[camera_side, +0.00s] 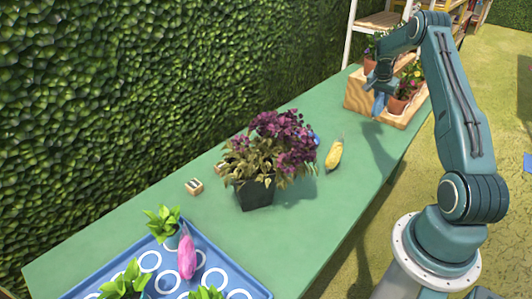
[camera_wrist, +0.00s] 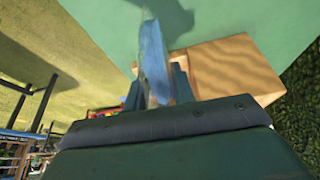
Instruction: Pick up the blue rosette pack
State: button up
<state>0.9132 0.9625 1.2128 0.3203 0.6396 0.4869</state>
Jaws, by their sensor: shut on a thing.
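The blue pack (camera_side: 379,104) hangs below my gripper (camera_side: 379,84) in the side view, held in the air at the far right end of the green table. In the wrist view the blue pack (camera_wrist: 154,55) stands up between the two fingers of my gripper (camera_wrist: 158,92), which is shut on it. A rosette print on it cannot be made out. The pack is beside or in front of the wooden planter step (camera_side: 362,97); I cannot tell whether they touch.
The wooden step, also in the wrist view (camera_wrist: 235,68), bears potted flowers (camera_side: 398,102). A blue tray (camera_side: 225,262) at the near end holds seedlings and a pink pack (camera_side: 186,255). A hedge borders the table.

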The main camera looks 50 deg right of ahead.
notch_tip(320, 180, up, 12)
dwell(0.4)
dwell(0.5)
